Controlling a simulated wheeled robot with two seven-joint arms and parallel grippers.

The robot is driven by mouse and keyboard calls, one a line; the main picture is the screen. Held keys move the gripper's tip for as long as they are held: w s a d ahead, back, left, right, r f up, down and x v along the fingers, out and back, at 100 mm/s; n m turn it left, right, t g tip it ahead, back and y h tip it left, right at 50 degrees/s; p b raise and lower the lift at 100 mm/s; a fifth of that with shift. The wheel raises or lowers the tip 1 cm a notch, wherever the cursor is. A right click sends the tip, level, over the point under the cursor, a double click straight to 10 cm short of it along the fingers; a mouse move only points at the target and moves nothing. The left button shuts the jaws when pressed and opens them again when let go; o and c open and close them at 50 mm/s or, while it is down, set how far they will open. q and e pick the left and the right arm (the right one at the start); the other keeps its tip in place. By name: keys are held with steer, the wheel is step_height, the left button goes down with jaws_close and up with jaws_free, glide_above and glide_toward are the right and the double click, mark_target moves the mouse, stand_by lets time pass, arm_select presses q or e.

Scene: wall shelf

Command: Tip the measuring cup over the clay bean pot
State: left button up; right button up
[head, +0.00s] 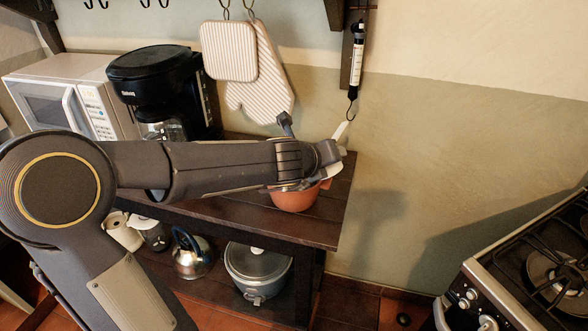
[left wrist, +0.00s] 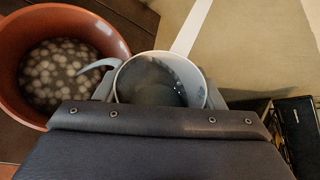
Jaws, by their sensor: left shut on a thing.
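The clay bean pot (head: 294,198) is orange-brown and stands on the dark wooden shelf, partly hidden behind my left arm. In the left wrist view the pot (left wrist: 38,108) is at the upper left, with many pale round beans in dark content. My left gripper (head: 322,162) is shut on the pale measuring cup (left wrist: 160,80), whose round mouth and grey inside face the wrist camera. The cup is right beside the pot's rim, and a curved pale piece at its left reaches over the pot. I cannot tell what the cup holds. The right gripper is not in view.
A black coffee maker (head: 160,82) and white microwave (head: 75,90) stand at the left of the shelf. Oven mitts (head: 262,80) hang on the wall behind. A kettle (head: 192,255) and a lidded pot (head: 257,272) are below. A stove (head: 530,270) is at the right.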

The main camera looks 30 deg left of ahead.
arm_select(q)
steer(key=shift+a+r+p, duration=0.15)
steer(key=shift+a+p, duration=0.05)
steer(key=shift+p, duration=0.25)
steer(key=shift+a+f+n+h+p, duration=0.3)
steer(key=shift+f+n+h+p, duration=0.2)
steer(key=shift+n+h+p, duration=0.15)
stand_by(0.7)
steer(key=shift+a+r+n+h+p, duration=0.2)
steer(key=shift+n+h+p, duration=0.35)
steer(key=shift+p, duration=0.75)
steer(key=shift+a+r+n+h+p, duration=0.1)
steer(key=shift+r+n+h+p, duration=0.35)
steer(key=shift+p, duration=0.9)
steer(key=shift+a+r+n+h+p, duration=0.1)
steer(key=shift+n+h+p, duration=0.45)
steer(key=shift+p, duration=0.75)
steer(key=shift+w+a+f+n+h+p, duration=0.2)
steer(key=shift+a+f+n+h+p, duration=0.3)
steer(key=shift+a, duration=0.4)
stand_by(0.7)
steer(key=shift+a+h+p, duration=0.15)
steer(key=shift+h+p, duration=0.15)
steer(key=shift+p, duration=0.45)
